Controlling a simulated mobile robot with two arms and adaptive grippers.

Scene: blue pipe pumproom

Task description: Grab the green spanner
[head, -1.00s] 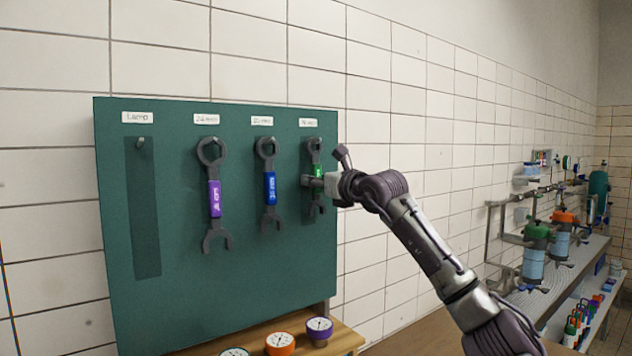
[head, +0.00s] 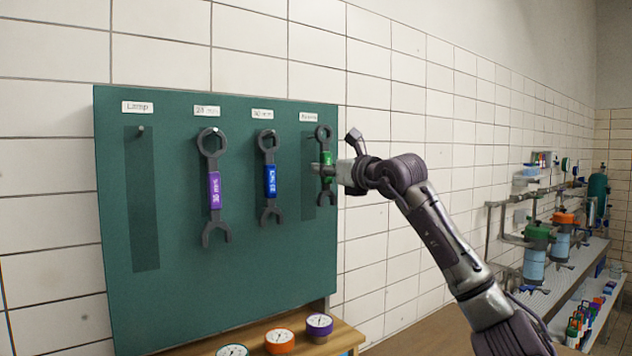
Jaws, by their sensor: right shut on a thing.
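The green spanner (head: 327,186) is a dark grey wrench with a green grip, upright in front of the right edge of the green tool board (head: 175,290). My right gripper (head: 328,168) is shut on its green grip, coming from the right. The spanner stands a little off the board, to the right of its dark outline. The fingers are partly hidden behind the spanner and the wrist. My left gripper is not in view.
A purple-grip spanner (head: 214,189) and a blue-grip spanner (head: 270,181) hang left of the green one. The lamp slot (head: 143,205) is empty. Gauges, one of them orange (head: 279,341), sit on a wooden shelf below. Pipework and a bench stand at the right.

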